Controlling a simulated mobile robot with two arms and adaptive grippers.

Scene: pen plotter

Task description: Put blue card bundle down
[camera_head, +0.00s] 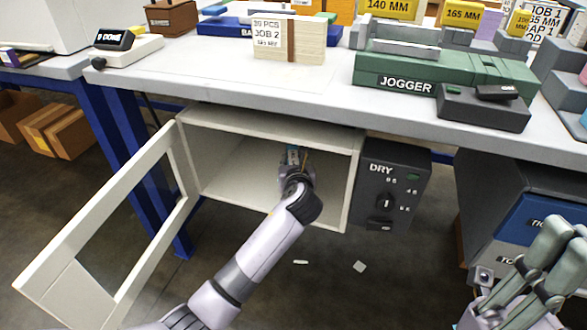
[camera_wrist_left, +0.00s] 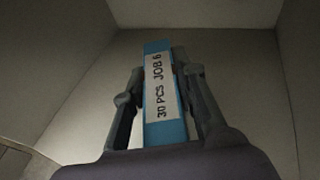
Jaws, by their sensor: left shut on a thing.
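The blue card bundle (camera_wrist_left: 155,60) has a white label reading "30 PCS JOB 6". My left gripper (camera_wrist_left: 157,85) is shut on it, with one finger on each side. In the head view, my left gripper (camera_head: 293,165) reaches inside the open white cabinet (camera_head: 225,165) under the bench, and only a little of the bundle (camera_head: 292,154) shows. Whether the bundle touches the cabinet floor cannot be told. My right gripper (camera_head: 550,265) is at the lower right, its fingers apart and empty.
The cabinet door (camera_head: 85,245) hangs open to the left. A dark "DRY" control box (camera_head: 392,185) is beside the cabinet's right wall. The bench top (camera_head: 320,95) above holds a "JOB 2" bundle (camera_head: 288,40) and a green jogger (camera_head: 440,72). Scraps lie on the floor.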

